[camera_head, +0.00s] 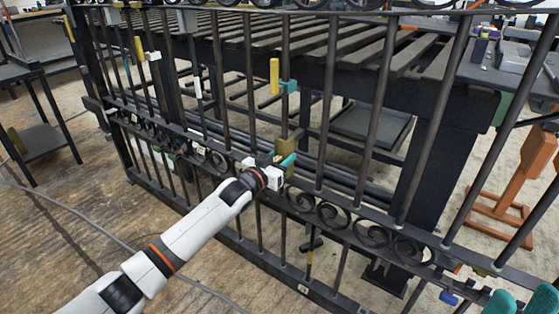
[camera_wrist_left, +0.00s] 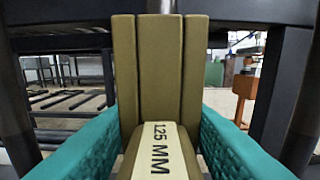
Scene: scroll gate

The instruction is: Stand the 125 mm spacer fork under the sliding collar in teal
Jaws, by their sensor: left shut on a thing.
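The teal sliding collar (camera_head: 289,86) sits on an upright bar of the dark gate, with a yellow piece (camera_head: 274,76) beside it. My left gripper (camera_head: 277,163) is shut on the olive spacer fork (camera_head: 285,145), at the scroll band below that collar. A stretch of bare bar shows between the fork's top and the collar. In the left wrist view the fork (camera_wrist_left: 160,75) is upright between the teal fingers, its label reading 125 MM. Whether it is around the bar is hidden. My right gripper (camera_head: 520,303) is at the lower right corner, fingers apart and empty.
Other gate bars flank the fork closely. A white collar (camera_head: 153,56) and a yellow piece (camera_head: 139,46) are on bars at the left. A slatted table (camera_head: 340,68) stands behind the gate. An orange stand (camera_head: 505,185) is at the right. Open wooden floor lies at the left.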

